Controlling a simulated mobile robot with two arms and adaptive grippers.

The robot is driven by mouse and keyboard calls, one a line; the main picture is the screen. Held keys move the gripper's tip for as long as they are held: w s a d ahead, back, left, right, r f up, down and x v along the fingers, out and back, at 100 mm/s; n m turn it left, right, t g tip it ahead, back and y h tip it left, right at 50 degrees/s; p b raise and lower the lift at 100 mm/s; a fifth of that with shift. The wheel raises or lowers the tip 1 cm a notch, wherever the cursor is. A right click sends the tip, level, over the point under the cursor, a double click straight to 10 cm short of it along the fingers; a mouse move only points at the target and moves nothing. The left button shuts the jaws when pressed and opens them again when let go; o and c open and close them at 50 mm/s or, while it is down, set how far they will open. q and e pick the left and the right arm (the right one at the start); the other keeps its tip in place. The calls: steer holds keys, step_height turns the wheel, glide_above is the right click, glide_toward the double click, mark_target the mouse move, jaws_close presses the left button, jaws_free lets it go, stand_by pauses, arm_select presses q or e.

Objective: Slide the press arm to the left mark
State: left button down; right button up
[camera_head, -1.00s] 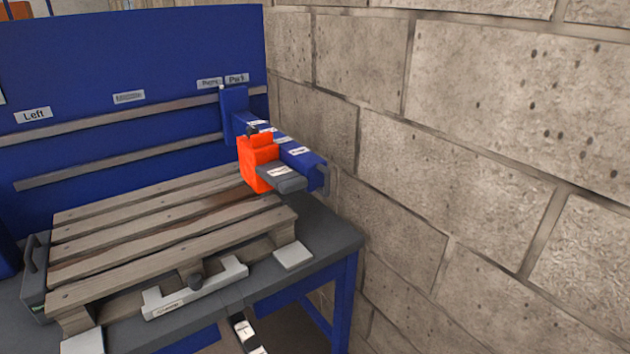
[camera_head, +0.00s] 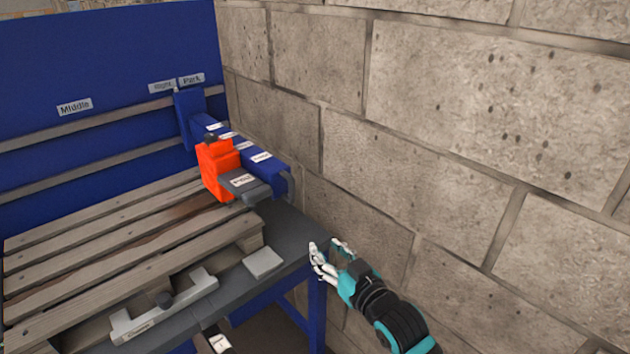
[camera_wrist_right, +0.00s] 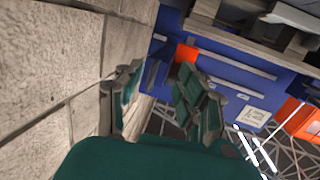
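The press arm (camera_head: 240,152) is a blue beam that juts out from the blue back panel (camera_head: 95,60) at the right end of its rails, below the "Park" sign (camera_head: 191,80). It carries an orange-red block (camera_head: 214,170) and a grey labelled piece (camera_head: 245,186). The "Middle" sign (camera_head: 75,107) is at the left; no "Left" sign shows now. My right gripper (camera_head: 331,247) is open and empty, right of the bench corner, below and right of the press arm, apart from it. Its parted fingers show in the right wrist view (camera_wrist_right: 163,82). My left gripper is out of view.
A wooden pallet (camera_head: 110,235) lies on the grey bench (camera_head: 285,235) below the press arm. A grey bracket with a black knob (camera_head: 165,310) sits at its front. A stone-block wall (camera_head: 460,120) closely bounds the right side.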

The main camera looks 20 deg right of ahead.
step_height(320, 180, up, 6)
steer(key=s+t, duration=0.1)
steer(key=p, duration=0.3)
glide_toward(293, 191)
steer(key=shift+y, duration=0.3)
steer(key=w, duration=0.6)
steer(key=w+a, duration=0.1)
steer(key=w, duration=0.2)
steer(key=shift+w+f, duration=0.1)
steer(key=shift+w, duration=0.75)
steer(key=shift+c, duration=0.5)
steer(key=c, duration=0.7)
steer(key=shift+w, duration=0.1)
